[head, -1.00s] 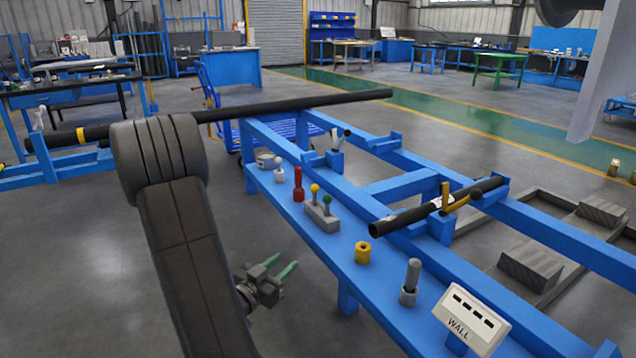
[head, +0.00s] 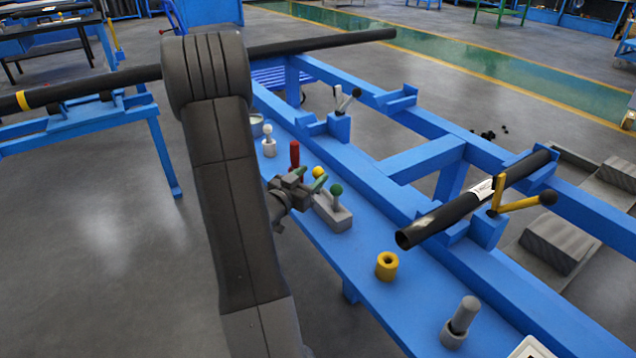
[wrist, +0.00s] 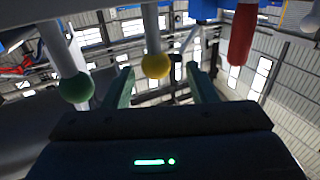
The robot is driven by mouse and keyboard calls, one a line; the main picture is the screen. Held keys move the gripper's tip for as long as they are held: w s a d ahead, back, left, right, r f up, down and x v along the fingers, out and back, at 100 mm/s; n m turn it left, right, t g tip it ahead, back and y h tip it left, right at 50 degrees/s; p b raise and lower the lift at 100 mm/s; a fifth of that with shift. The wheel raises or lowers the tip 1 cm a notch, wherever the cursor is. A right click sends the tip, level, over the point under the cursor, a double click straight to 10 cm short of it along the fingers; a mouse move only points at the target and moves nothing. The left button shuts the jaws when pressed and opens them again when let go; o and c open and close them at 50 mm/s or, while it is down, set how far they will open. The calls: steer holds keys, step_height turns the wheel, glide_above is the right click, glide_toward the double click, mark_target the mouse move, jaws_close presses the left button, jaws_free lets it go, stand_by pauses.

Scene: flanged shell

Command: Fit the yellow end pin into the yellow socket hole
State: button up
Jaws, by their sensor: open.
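The yellow end pin shows as a yellow ball (head: 319,173) standing in a grey block (head: 332,213) beside a green-topped pin (head: 336,190). In the wrist view the yellow ball (wrist: 156,66) on its pale stem lies between and beyond the green fingertips. The yellow socket (head: 387,266), a short cylinder with a dark hole on top, stands on the blue bench to the right of the block. My gripper (head: 310,178) is open and empty at the left of the block, its fingers pointing toward the pins. The wrist view also shows my gripper (wrist: 162,85).
The green-topped pin (wrist: 77,88) is close outside the left finger in the wrist view. A red-handled item (head: 295,158) stands behind my gripper. A grey pin in a grey socket (head: 460,322) stands nearer right. A black pipe (head: 450,215) lies clamped above the bench.

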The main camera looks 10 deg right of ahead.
steer(key=b+x, duration=0.1)
steer(key=x, duration=0.3)
steer(key=shift+d+f, duration=0.1)
steer(key=shift+d, duration=0.3)
jaws_close()
